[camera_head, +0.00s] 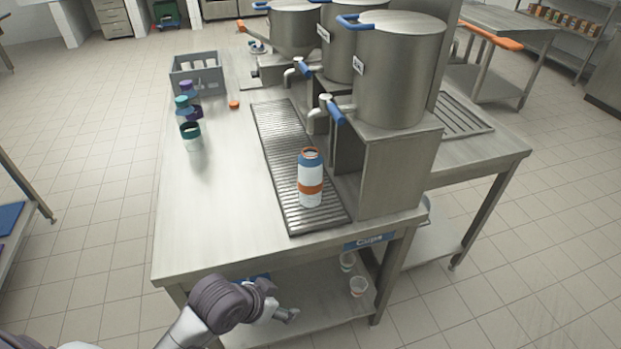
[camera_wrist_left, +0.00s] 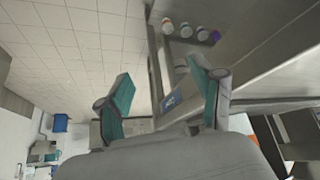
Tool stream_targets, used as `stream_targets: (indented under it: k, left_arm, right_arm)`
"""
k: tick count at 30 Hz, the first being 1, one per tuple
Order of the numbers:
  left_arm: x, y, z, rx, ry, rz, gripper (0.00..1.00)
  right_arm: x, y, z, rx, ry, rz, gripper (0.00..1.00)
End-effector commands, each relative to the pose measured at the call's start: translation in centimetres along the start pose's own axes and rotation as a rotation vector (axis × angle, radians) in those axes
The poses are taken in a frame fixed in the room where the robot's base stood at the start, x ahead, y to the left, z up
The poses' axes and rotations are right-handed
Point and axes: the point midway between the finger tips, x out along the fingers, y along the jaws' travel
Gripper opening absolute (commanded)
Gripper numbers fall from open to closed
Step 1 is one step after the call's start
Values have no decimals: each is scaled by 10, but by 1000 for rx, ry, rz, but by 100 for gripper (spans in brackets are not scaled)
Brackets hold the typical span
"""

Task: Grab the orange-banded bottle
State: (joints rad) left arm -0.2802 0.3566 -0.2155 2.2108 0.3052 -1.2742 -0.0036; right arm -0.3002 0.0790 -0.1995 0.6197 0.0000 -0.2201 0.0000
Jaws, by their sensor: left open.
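The orange-banded bottle (camera_head: 311,178) stands upright on the metal drip grate (camera_head: 297,215) at the near end, below the tap of the nearest steel tank. It is white with an orange band and has a blue and orange top. My left gripper (camera_head: 283,301) is in front of the table's near edge, lower than the tabletop and well short of the bottle. In the left wrist view its two teal-padded fingers (camera_wrist_left: 164,98) are spread apart with nothing between them. My right gripper is in neither view.
Steel tanks (camera_head: 401,75) with blue-handled taps stand along the grate. Several bottles (camera_head: 191,135) and a grey crate (camera_head: 197,74) are at the table's left and back. An orange cap (camera_head: 234,104) lies nearby. Cups (camera_head: 358,286) sit on the lower shelf. The tabletop's near left is clear.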

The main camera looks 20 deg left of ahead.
Motion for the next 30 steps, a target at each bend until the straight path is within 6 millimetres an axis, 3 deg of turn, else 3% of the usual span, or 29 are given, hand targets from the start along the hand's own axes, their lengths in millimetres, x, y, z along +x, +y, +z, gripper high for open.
stream_targets:
  k: [1, 8, 15, 18, 22, 26, 30]
  left_arm:
    - [-8, -5, -25, 50, 49, 17, 67]
    - [-35, -29, -117, 195, 220, 110, 67]
    - [-93, -104, -218, 204, 396, 133, 67]
    - [-118, -132, -245, 174, 453, 124, 67]
    - [-137, -149, -263, 145, 497, 119, 67]
    - [-130, -150, -274, 135, 508, 124, 67]
    - [-106, -145, -288, 136, 507, 125, 67]
  right_arm:
    - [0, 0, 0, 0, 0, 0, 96]
    - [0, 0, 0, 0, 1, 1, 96]
    - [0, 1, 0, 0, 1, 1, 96]
    - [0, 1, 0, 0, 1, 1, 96]
    - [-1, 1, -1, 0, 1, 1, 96]
    - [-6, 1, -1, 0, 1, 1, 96]
    - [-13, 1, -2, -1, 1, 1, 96]
